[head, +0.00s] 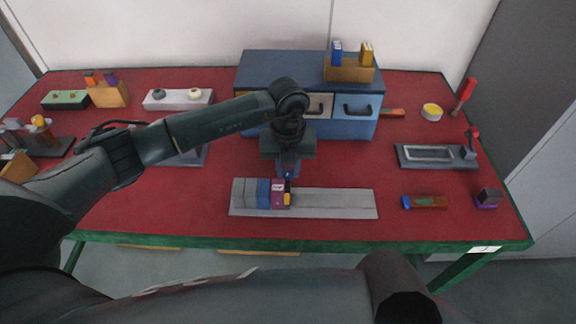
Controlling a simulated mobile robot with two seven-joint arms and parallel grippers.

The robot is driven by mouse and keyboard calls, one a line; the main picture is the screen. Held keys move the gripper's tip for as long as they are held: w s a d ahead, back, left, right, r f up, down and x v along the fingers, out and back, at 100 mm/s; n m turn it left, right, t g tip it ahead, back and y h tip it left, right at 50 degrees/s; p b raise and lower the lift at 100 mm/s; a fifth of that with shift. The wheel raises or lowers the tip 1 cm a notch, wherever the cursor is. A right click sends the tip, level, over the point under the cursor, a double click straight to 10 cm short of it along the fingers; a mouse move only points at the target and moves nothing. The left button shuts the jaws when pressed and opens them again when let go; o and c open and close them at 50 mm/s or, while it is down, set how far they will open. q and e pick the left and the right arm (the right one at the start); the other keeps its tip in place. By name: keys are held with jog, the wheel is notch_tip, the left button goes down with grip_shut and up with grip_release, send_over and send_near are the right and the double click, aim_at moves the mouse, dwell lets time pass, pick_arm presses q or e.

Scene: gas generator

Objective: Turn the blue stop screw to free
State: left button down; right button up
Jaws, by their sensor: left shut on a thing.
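A long grey rail (335,203) lies near the front middle of the table. On its left part sits a row of blocks: grey ones (243,193), a blue one (263,193) and a purple one (278,194), with a small dark and yellow piece (288,197) at the right end. My left gripper (288,174) points straight down over the right end of this row. It is shut on a small blue part there, seemingly the blue stop screw; the fingers mostly hide it, so its turn angle cannot be told. My right gripper is not in view.
A blue cabinet (353,128) with drawers stands behind the gripper, bearing a wooden holder (349,70). At right lie a grey frame fixture (436,156), a blue-ended brown tool (427,202) and a dark purple block (488,198). The rail's right half is clear.

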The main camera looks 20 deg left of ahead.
aim_at(288, 172)
pick_arm(q)
jog(key=shift+n, duration=0.9)
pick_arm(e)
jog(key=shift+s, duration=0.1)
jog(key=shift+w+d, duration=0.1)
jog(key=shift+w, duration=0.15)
pick_arm(q)
jog(key=c, duration=1.2)
grip_release()
notch_tip(288, 172, up, 13)
jog(key=b, duration=0.1)
jog(key=shift+r, duration=0.15)
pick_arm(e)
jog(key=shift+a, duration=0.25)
